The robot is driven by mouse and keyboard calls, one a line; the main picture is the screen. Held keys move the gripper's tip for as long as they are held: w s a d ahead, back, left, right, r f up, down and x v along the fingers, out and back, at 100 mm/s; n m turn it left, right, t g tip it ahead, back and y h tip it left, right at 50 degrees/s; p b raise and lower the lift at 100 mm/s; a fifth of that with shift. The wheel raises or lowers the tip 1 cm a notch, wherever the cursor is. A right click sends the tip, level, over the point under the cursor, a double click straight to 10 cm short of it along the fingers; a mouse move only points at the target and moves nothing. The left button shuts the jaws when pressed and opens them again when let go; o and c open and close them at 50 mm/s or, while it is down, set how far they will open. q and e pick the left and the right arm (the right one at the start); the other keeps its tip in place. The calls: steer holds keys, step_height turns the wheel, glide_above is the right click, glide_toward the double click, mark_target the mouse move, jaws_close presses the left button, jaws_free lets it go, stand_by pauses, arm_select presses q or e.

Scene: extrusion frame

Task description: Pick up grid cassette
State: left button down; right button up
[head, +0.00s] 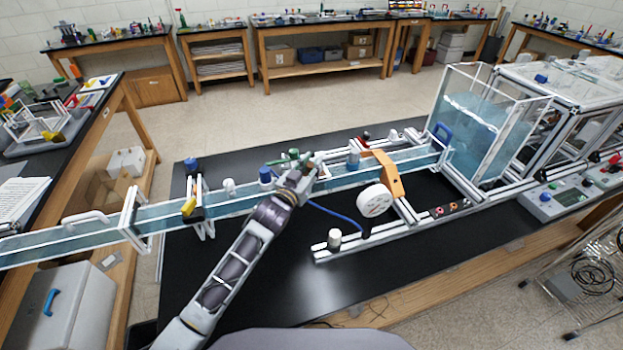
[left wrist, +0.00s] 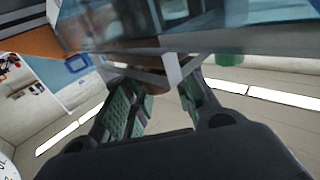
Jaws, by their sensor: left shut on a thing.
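My left gripper (head: 297,162) is at the long clear water channel (head: 345,172), near its middle, with its fingers at the channel's upper edge. In the left wrist view, the green-padded fingers (left wrist: 158,95) are closed around a narrow grey piece (left wrist: 150,76) just beside the channel wall (left wrist: 210,42). This piece is taken to be part of the grid cassette; the fingers and wall hide most of it, and its full shape does not show. I cannot tell whether it touches the channel. My right gripper is not in view.
A blue-capped fitting (head: 265,176) stands close left of the gripper. An orange bracket (head: 384,172) and a white wheel (head: 374,201) are to the right. A clear tank (head: 484,125) is at the channel's right end. The black tabletop (head: 265,290) is bare in front.

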arm_select(q)
steer(key=shift+r+b, duration=0.5)
steer(key=shift+r, duration=4.55)
